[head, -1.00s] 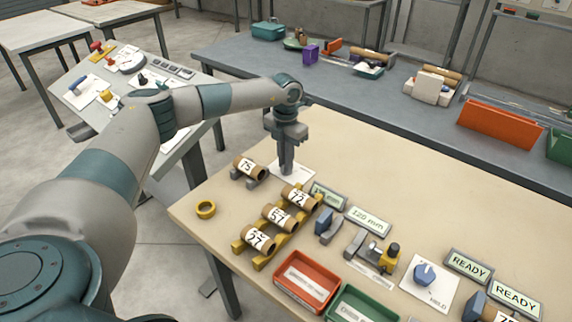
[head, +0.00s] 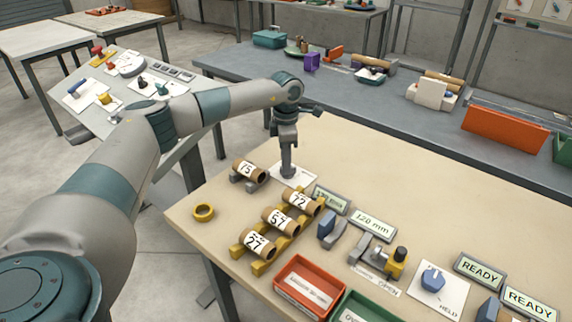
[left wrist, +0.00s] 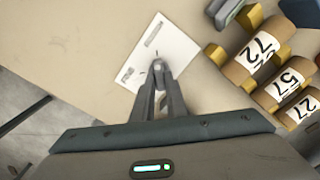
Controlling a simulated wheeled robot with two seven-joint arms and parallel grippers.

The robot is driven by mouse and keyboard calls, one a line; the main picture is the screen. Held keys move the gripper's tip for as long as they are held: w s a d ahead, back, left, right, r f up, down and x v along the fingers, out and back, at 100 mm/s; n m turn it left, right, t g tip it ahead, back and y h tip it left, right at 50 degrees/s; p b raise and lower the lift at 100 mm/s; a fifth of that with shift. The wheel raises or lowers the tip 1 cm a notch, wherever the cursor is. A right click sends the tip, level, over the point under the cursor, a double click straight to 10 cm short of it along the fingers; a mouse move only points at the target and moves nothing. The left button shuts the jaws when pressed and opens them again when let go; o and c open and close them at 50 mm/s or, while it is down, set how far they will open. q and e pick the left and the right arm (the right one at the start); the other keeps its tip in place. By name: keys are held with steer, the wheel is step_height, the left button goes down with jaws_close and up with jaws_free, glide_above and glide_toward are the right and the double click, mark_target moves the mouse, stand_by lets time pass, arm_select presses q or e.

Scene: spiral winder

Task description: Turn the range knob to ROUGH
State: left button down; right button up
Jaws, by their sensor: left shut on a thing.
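A white plate (head: 303,181) lies on the beige table's far left part. My left gripper (head: 288,172) points straight down over it. I cannot read which mark the knob points to. My right gripper is not in view.
Numbered rolls (head: 281,219) sit on yellow and grey cradles close to the plate. A grey display (head: 331,199) stands beside the plate. The table's far side (head: 400,180) is clear.

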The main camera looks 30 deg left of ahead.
arm_select(q)
steer(key=shift+r, duration=0.1)
stand_by(0.3)
steer(key=c, duration=1.8)
jaws_free()
steer(key=shift+o, duration=0.2)
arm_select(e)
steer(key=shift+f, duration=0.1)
